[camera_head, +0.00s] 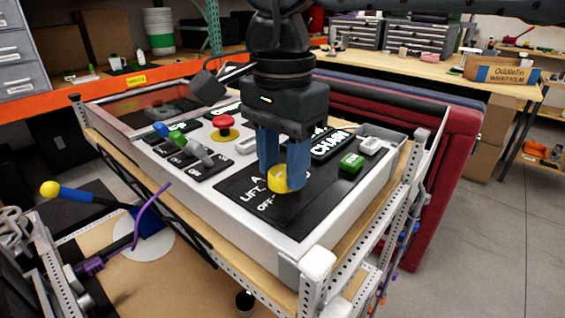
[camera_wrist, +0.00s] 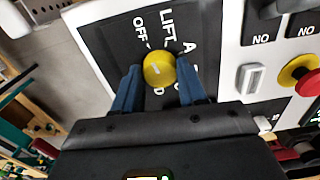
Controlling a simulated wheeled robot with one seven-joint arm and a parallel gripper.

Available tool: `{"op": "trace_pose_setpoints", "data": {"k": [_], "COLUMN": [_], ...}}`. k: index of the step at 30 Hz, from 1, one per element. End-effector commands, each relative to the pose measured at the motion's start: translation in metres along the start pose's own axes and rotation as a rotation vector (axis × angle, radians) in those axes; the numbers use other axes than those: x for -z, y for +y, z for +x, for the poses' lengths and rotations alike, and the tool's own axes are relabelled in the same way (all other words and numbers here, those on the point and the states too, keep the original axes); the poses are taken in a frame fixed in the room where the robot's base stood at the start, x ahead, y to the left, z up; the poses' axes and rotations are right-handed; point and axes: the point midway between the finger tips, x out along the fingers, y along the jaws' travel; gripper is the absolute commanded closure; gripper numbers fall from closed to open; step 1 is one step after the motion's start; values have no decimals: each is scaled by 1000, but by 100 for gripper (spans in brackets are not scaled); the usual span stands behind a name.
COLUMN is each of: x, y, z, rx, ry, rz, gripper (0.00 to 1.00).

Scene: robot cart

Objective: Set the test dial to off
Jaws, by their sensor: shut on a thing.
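The test dial (camera_head: 278,179) is a round yellow knob on a black plate (camera_head: 250,197) at the front of the control panel. White lettering on the plate reads LIFT and OFF, with other words partly hidden. In the wrist view the dial (camera_wrist: 158,70) has a short white mark on its face; I cannot tell for sure which label it points to. My gripper (camera_head: 283,183) reaches down from above with its blue fingers on either side of the dial. It is shut on the dial, as the wrist view (camera_wrist: 158,78) also shows.
A red emergency button (camera_head: 224,124) on a yellow base, a lever with a green part (camera_head: 184,145), a green button (camera_head: 352,162) and a white switch (camera_head: 370,146) stand near on the panel. The panel's raised white rim (camera_head: 270,245) surrounds them.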

Motion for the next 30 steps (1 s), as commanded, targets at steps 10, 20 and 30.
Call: {"op": "trace_pose_setpoints", "data": {"k": [10, 20, 30], "x": [0, 0, 0], "y": [0, 0, 0], "z": [-1, -1, 0], "rx": [2, 2, 1], "ry": [0, 1, 0], "rz": [-58, -59, -58], "gripper": [89, 89, 33]}}
